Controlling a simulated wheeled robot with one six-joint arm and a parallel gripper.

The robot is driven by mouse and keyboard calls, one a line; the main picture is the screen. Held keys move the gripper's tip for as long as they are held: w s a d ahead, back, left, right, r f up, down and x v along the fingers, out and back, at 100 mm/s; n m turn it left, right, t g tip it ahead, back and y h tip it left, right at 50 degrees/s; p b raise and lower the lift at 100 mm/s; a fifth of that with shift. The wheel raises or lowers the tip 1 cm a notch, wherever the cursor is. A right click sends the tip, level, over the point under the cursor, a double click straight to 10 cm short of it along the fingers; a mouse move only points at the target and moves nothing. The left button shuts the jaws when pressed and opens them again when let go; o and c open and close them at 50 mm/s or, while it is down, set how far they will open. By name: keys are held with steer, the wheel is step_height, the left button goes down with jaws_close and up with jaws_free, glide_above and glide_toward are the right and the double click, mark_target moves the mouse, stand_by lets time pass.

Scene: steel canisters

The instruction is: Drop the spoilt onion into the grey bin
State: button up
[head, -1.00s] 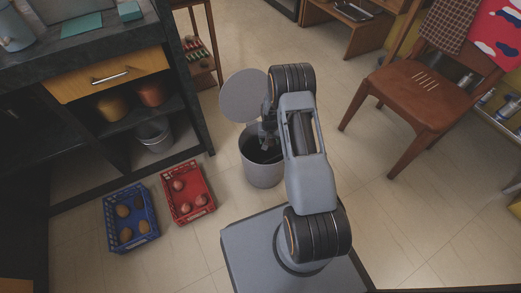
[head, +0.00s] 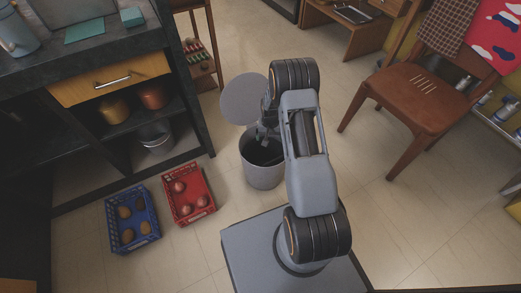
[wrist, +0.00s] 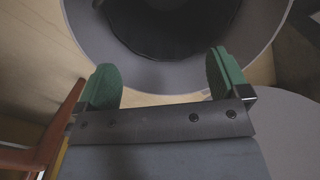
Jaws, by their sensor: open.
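The grey bin (head: 263,174) stands on the floor in front of my base, with its round lid (head: 244,99) raised behind the opening. My gripper (head: 264,133) is over the bin's mouth in the head view, partly hidden by my own arm. In the wrist view my gripper (wrist: 163,62) has its two green fingers wide apart with nothing between them. The bin's rim (wrist: 160,76) and dark inside lie beyond the fingertips. I see no onion in the dark inside. Three reddish onions (head: 180,187) lie in the red crate (head: 172,207); I cannot tell whether any is spoilt.
A blue crate (head: 112,236) with several brown vegetables stands left of the red one. A dark counter (head: 95,42) with shelves and a metal pot (head: 156,136) is at the left. A wooden chair (head: 425,95) is at the right. The floor between bin and chair is clear.

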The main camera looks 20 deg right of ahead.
step_height(320, 180, up, 9)
steer(key=p, duration=0.2)
steer(key=shift+r+p, duration=0.2)
steer(key=shift+p, duration=0.15)
